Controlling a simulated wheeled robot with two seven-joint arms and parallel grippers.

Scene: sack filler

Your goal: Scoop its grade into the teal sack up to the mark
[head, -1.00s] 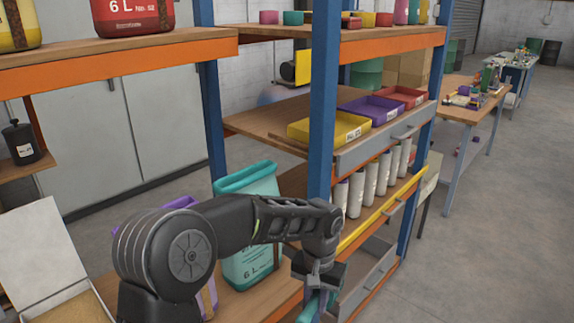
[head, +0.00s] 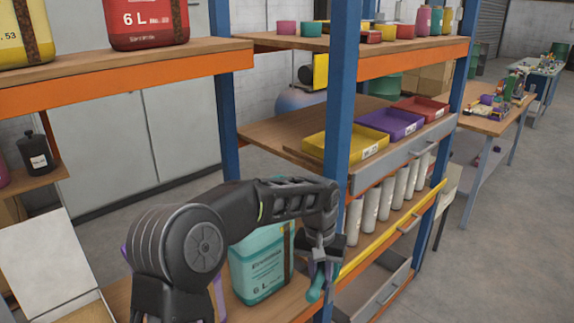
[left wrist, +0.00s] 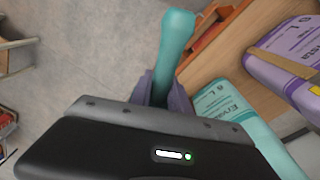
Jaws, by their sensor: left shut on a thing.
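The teal sack (head: 262,262), labelled 6 L, stands on the lower wooden shelf in the head view, its top mostly hidden behind my left arm. It also shows in the left wrist view (left wrist: 222,100). My left gripper (head: 319,272) is shut on a teal, rod-like tool, probably the scoop's handle (head: 317,288), to the right of the sack and apart from it. In the left wrist view the teal handle (left wrist: 174,45) sticks out beyond the fingers over the floor. I cannot see a scoop bowl. My right gripper is not in view.
A purple sack (left wrist: 295,62) stands beside the teal one. A blue post (head: 341,110) rises close to my gripper. Yellow, purple (head: 395,125) and red trays sit on the middle shelf, with pale cylinders (head: 385,198) below. An open grey drawer (head: 385,285) is at lower right.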

